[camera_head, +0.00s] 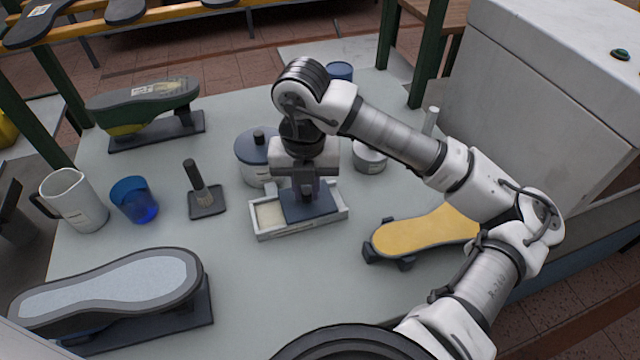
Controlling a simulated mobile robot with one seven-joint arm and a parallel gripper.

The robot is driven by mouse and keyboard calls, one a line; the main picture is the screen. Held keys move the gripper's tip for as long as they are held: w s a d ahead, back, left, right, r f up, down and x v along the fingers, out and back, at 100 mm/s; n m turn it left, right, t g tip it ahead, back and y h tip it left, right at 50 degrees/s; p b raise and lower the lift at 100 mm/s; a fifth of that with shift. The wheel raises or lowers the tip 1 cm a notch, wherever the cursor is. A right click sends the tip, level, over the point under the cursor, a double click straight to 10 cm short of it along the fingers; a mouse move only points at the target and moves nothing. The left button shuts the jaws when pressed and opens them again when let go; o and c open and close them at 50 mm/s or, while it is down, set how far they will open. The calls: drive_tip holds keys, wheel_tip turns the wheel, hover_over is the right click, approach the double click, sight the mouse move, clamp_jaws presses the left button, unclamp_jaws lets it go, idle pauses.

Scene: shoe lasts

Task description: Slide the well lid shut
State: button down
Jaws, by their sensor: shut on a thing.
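The well (262,237) is a shallow, light grey rectangular box on the table, in the middle of the head view. Its dark blue lid (308,210) lies across the middle and right of it. Cream-coloured contents (269,214) show at the left end, so the well is partly open. A narrow strip at the right end also shows beside the lid. My gripper (307,190) is directly above the lid, pointing down, shut on the lid's raised grip. The gripper hides most of that grip.
A blue-lidded pot (252,163) stands close behind the well, and a small grey tin (370,158) behind to the right. A brush on a stand (207,200) is to the left. A yellow-topped shoe last (425,236) lies right. The table in front is clear.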

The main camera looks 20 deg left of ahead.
drive_tip(key=s+a, duration=0.1)
drive_tip(key=s+a+b, duration=0.1)
drive_tip(key=a, duration=0.1)
drive_tip(key=s+a, duration=0.1)
drive_tip(key=a, duration=0.1)
drive_tip(key=shift+s+a, duration=0.1)
drive_tip(key=shift+s, duration=0.1)
drive_tip(key=c, duration=1.3)
unclamp_jaws()
drive_tip(key=shift+s+a, duration=0.1)
drive_tip(key=shift+a, duration=0.05)
drive_tip(key=shift+r, duration=0.2)
wheel_tip(320, 180, up, 14)
drive_tip(key=b, duration=0.2)
drive_tip(key=shift+f, duration=0.25)
